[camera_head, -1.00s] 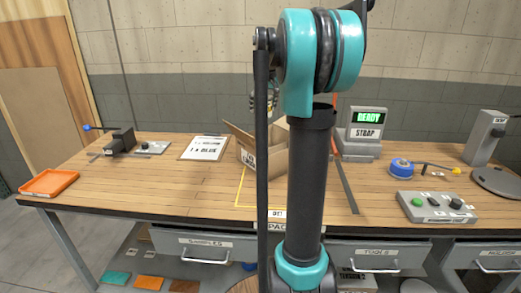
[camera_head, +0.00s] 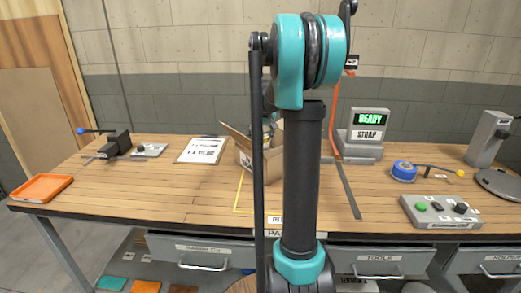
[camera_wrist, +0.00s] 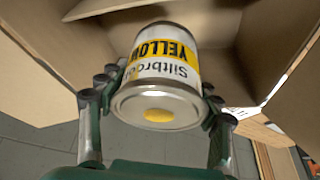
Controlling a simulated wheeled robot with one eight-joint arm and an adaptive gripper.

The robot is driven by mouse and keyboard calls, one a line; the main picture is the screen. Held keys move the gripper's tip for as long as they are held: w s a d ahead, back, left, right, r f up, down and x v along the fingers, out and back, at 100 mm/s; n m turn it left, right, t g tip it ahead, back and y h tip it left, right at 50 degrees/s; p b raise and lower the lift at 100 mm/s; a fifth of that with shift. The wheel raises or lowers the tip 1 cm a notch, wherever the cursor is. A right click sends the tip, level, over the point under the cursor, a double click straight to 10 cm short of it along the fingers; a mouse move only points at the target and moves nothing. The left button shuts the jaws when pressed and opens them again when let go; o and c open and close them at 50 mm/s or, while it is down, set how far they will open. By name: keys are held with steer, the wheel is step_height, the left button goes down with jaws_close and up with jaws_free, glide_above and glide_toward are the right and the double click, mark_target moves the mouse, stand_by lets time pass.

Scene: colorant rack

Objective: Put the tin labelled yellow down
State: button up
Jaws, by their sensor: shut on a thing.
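The tin (camera_wrist: 163,70) is white with a yellow band reading YELLOW, and shows upside down in the wrist view. Its near end has a metal rim and a yellow dot. My gripper (camera_wrist: 156,92) is shut on the tin, with fingers on both sides. Cardboard walls of the open box (camera_wrist: 265,45) surround the tin's far end. In the head view the box (camera_head: 246,158) stands on the bench, partly behind my arm. My gripper is mostly hidden there, at the box's opening. I cannot tell whether the tin touches the box's bottom.
The box stands on the wooden bench (camera_head: 130,188), near yellow tape lines. A clipboard (camera_head: 202,150) lies left of it. The READY/STRAP display (camera_head: 364,135) stands to the right, with a blue tape roll (camera_head: 403,170) and button panel (camera_head: 440,210) further right. An orange tray (camera_head: 40,188) sits far left.

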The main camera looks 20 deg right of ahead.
mark_target(263, 132)
steer(key=shift+f, duration=2.95)
steer(key=shift+f, duration=0.15)
steer(key=o, duration=1.4)
steer(key=shift+o, duration=0.2)
steer(key=v, duration=1.2)
steer(key=shift+r, duration=0.25)
